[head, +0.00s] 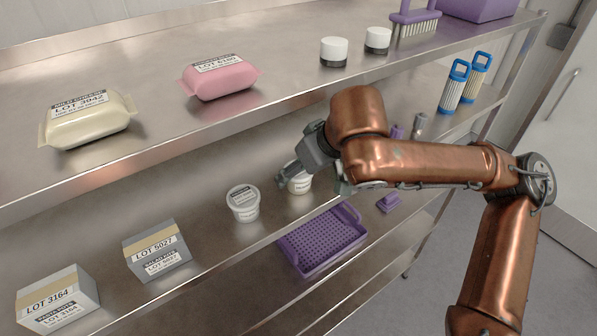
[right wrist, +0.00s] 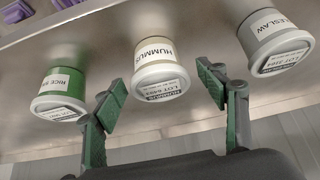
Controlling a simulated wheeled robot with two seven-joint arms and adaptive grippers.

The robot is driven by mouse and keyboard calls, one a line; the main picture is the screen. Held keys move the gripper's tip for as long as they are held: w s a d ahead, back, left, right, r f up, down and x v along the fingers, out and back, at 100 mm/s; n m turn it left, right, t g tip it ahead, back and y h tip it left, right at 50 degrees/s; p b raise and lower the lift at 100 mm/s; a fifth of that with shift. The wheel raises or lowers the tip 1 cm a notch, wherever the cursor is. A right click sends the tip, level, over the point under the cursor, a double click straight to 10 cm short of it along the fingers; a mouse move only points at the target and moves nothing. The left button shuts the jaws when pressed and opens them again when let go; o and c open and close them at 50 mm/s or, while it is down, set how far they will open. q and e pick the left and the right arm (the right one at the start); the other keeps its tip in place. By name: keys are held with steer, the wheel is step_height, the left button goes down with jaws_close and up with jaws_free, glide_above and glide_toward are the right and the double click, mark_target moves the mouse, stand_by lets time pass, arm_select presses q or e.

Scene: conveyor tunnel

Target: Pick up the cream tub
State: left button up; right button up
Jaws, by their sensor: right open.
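The cream tub, labelled HUMMUS (right wrist: 156,52), stands between the two green-padded fingers of my right gripper (right wrist: 162,90) in the right wrist view. Its label and lid show, and I see gaps between it and both fingers. In the head view the cream tub (head: 300,184) stands on the lower steel shelf, partly hidden by my right gripper (head: 290,178). My right gripper is open and holds nothing. My left gripper is not in view.
A white coleslaw tub (right wrist: 274,42) stands on one side of the cream tub and a green rice tub (right wrist: 60,90) on the other. A purple tray (head: 322,243) lies nearby. Boxes (head: 157,250) stand further left. The upper shelf edge (head: 150,152) runs above the lower shelf.

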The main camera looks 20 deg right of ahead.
steer(key=shift+w+a+f, duration=0.1)
steer(key=shift+w+f, duration=0.25)
steer(key=shift+f, duration=0.1)
steer(key=shift+w+f, duration=0.2)
steer(key=shift+f, duration=0.1)
steer(key=shift+a, duration=0.1)
steer(key=shift+s, duration=0.1)
steer(key=c, duration=0.4)
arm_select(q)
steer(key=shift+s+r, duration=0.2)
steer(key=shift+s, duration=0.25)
arm_select(e)
steer(key=c, duration=0.8)
steer(key=shift+c, duration=0.2)
